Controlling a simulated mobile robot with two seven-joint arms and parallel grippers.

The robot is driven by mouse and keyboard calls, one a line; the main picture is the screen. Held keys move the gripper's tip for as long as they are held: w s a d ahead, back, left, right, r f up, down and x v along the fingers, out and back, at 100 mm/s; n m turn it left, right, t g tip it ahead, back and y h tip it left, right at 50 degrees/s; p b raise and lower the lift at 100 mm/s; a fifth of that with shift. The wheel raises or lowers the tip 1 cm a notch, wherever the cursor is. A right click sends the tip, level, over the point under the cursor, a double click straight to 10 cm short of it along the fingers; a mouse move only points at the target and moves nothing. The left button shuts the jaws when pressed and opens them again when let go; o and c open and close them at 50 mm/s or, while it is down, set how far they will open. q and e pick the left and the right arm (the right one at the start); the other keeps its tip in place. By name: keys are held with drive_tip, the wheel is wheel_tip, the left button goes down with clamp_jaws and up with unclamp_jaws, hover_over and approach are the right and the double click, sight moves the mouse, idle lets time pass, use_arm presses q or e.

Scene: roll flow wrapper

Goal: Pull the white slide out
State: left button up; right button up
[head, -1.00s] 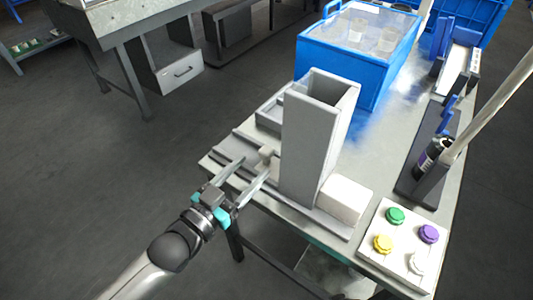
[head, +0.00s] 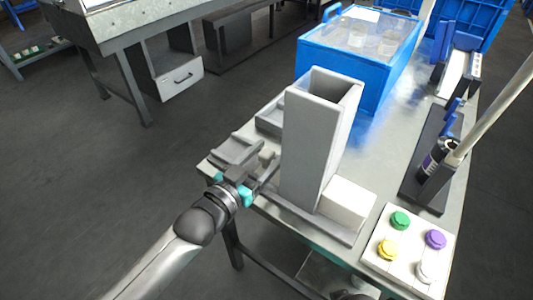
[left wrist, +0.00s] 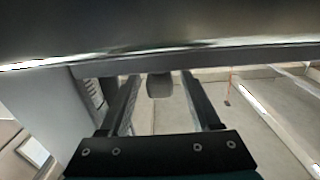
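A small grey-white knob (head: 266,154) shows beside the foot of the tall grey hopper (head: 312,145); I take it as the handle of the slide, whose body I cannot make out clearly. In the left wrist view the knob (left wrist: 160,86) lies between the two dark fingers. My left gripper (head: 258,168) is at the left end of the table, beside the hopper's base. Its fingers are open, with gaps on both sides of the knob (left wrist: 160,86). A white block (head: 346,202) sits at the hopper's right foot. My right gripper is not seen.
A panel with green, yellow, purple and white buttons (head: 408,250) lies at the front right. A blue bin (head: 345,65) stands behind the hopper. A dark holder with a bottle (head: 436,158) is to the right. The floor left of the table is clear.

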use_arm(q)
clamp_jaws()
idle(1.2)
